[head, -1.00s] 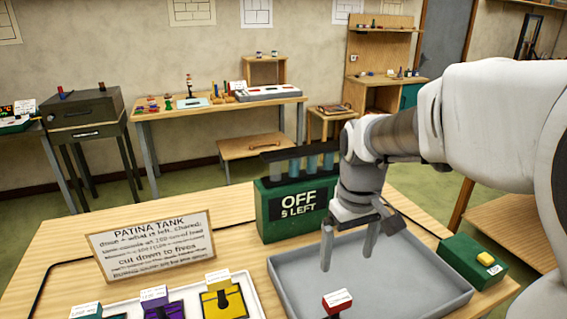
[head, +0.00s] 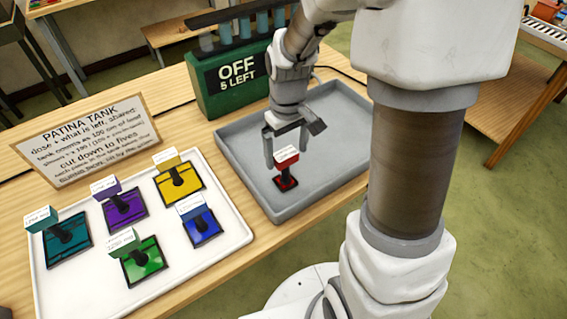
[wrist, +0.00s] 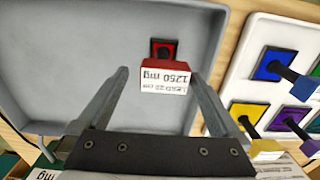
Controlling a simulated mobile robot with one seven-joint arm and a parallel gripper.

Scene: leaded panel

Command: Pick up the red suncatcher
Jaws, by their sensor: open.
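The red suncatcher (head: 287,182) stands in the grey tray, a small dark-edged red square with a post and a red block with a white label on top. In the wrist view its red block (wrist: 166,82) reads 1250 mg, and its square base shows beyond. My gripper (head: 285,151) is open above it, pointing down. In the wrist view the two fingers of my gripper (wrist: 160,73) appear on either side of the block, with gaps. I cannot tell whether the fingertips are level with the block.
The grey tray (head: 232,150) has raised walls and is otherwise bare. A white tray (head: 222,207) at left holds several coloured suncatchers. A green box (head: 205,97) reading OFF, 5 LEFT stands behind. A PATINA TANK sign (head: 75,140) stands at far left.

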